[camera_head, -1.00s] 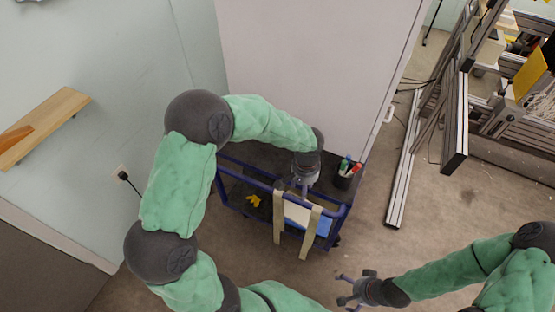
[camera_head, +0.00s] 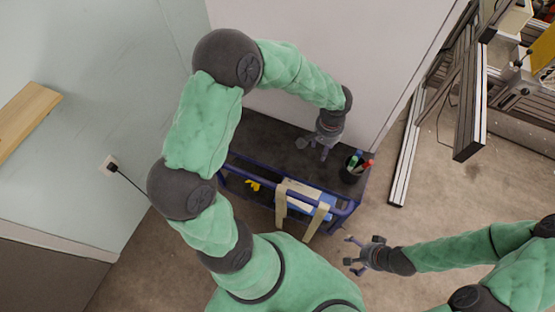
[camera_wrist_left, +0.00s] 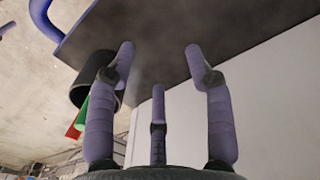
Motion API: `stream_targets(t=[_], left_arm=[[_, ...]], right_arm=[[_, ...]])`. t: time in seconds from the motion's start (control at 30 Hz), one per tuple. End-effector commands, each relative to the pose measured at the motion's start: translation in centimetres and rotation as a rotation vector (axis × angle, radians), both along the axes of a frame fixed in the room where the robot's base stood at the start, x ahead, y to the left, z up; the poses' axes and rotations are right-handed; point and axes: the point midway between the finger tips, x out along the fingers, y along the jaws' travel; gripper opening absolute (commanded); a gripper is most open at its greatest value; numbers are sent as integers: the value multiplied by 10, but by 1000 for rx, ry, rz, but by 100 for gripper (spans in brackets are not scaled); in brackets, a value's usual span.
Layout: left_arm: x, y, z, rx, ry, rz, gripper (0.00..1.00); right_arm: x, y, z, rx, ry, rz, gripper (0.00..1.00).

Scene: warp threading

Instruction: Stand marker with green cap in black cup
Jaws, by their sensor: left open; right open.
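The black cup (camera_head: 350,177) stands near the right end of the dark cart top. A marker with a green cap (camera_head: 355,159) stands in it, leaning, beside a red one (camera_head: 367,164). In the left wrist view the cup (camera_wrist_left: 87,88) is at the left, partly behind a finger, with the green (camera_wrist_left: 82,113) and red (camera_wrist_left: 73,130) ends sticking out. My left gripper (camera_head: 315,150) is open and empty, left of the cup and apart from it. Its fingers (camera_wrist_left: 160,62) have nothing between them. My right gripper (camera_head: 347,255) is open and empty, in front of the cart's right side.
The blue-railed cart (camera_head: 255,172) stands against a pale panel (camera_head: 310,35). A bag or holder with tan straps (camera_head: 281,205) hangs at its front. Something yellow (camera_head: 252,186) lies lower in the cart. A metal frame (camera_head: 472,110) stands at the right.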

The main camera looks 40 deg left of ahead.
Motion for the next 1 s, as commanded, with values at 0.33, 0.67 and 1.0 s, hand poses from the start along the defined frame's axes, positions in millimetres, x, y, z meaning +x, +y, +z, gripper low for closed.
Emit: stream_targets(t=[0.33,0.67,1.0], left_arm=[[-35,20,16,0,1,344,52],[-72,36,29,2,2,698,52],[-112,48,38,3,2,1064,52]], right_arm=[[0,0,0,0,0,0,100],[0,0,0,0,0,0,100],[0,0,0,0,0,0,100]])
